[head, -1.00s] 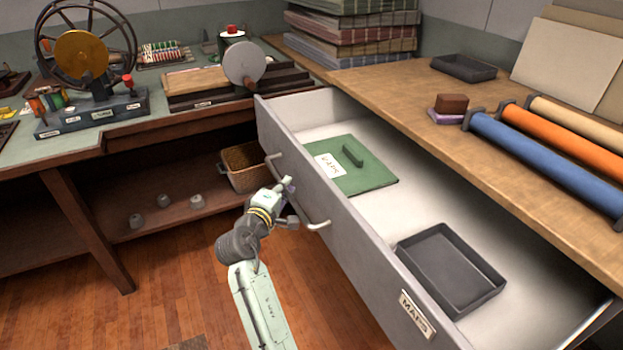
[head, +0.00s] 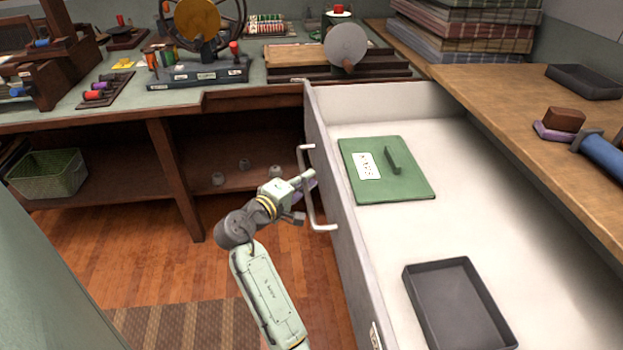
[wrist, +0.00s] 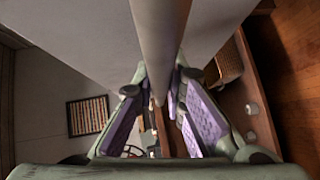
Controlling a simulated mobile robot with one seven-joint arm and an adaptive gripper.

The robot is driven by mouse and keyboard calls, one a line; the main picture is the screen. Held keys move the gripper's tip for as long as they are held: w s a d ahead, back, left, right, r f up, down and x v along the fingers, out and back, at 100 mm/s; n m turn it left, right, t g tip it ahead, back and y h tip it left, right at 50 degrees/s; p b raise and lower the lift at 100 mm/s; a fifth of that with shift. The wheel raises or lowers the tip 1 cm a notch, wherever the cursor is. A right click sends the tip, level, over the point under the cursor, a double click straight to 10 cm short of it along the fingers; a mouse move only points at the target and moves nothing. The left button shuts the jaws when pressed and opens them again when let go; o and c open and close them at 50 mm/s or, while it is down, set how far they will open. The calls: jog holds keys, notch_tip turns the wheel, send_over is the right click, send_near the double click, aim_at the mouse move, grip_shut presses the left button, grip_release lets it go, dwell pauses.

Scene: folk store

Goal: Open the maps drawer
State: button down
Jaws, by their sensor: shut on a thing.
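The maps drawer (head: 348,235) is pulled far out from under the wooden counter, and its inside shows. Its label (head: 376,338) is cut by the lower edge of the head view. A metal bar handle (head: 311,190) is on its front. My gripper (head: 308,187) is at this handle. In the wrist view, my gripper's purple finger pads (wrist: 165,112) are on both sides of the handle bar (wrist: 160,40), shut on it. Inside the drawer lie a green flat board (head: 405,185) with a white label and an empty dark tray (head: 462,305).
The wooden counter (head: 480,85) above the drawer holds stacked cloth, a dark tray and a blue roll (head: 604,155). A workbench (head: 120,105) with spool devices stands behind. A green basket (head: 50,172) is on its lower shelf. Wooden floor (head: 150,270) is free left of my arm.

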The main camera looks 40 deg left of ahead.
jog(key=c, duration=1.6)
grip_release()
jog(key=shift+c, duration=0.2)
jog(key=shift+s, duration=0.1)
jog(key=s+r, duration=0.1)
jog(key=s, duration=1)
jog(key=shift+s+d+r, duration=0.15)
jog(key=shift+s+r, duration=0.2)
